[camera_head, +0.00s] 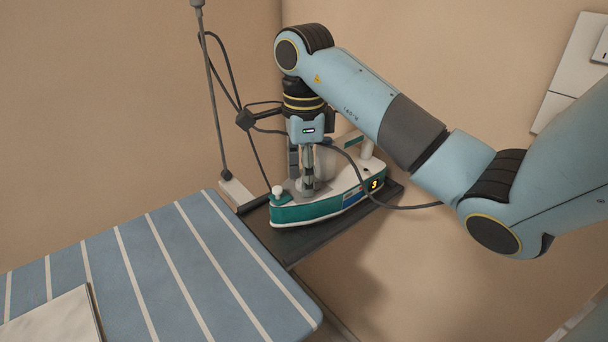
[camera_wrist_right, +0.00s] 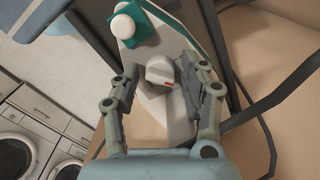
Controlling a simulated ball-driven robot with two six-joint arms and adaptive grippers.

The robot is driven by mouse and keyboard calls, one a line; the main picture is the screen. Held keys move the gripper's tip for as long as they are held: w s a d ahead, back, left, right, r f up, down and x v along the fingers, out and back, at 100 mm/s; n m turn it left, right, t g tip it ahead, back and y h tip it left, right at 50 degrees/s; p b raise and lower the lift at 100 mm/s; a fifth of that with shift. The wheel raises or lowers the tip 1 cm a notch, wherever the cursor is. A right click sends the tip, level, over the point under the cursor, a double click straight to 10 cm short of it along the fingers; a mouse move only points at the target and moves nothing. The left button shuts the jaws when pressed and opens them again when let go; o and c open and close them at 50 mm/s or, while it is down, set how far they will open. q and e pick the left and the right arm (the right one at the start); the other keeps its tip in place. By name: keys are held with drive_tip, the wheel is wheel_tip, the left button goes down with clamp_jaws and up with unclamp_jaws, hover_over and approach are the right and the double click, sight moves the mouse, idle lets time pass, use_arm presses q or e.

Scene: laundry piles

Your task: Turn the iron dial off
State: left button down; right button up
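The iron (camera_head: 318,211) is white and teal and rests on a dark shelf beside the ironing board. Its small display (camera_head: 375,184) reads 3. In the right wrist view the iron (camera_wrist_right: 147,118) shows its pale top with the dial (camera_wrist_right: 160,70), a light round knob with a red mark. My right gripper (camera_head: 308,183) points down over the iron's top. In the wrist view its two fingers (camera_wrist_right: 152,75) stand apart on either side of the dial. The right finger is close to the dial; I cannot tell if it touches. My left gripper is not in view.
The blue striped ironing board (camera_head: 150,262) lies at left with a folded pale cloth (camera_head: 55,322) on it. The dark shelf (camera_head: 283,246) holds the iron near the wall corner. A thin pole (camera_head: 214,95) and cable stand behind. Washing machines (camera_wrist_right: 18,155) show in the wrist view.

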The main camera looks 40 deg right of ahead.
clamp_jaws()
drive_tip(key=shift+n, duration=0.3)
drive_tip(key=shift+n+b, duration=0.3)
drive_tip(key=shift+n, duration=1.1)
drive_tip(key=n, duration=0.6)
drive_tip(key=shift+n, duration=0.4)
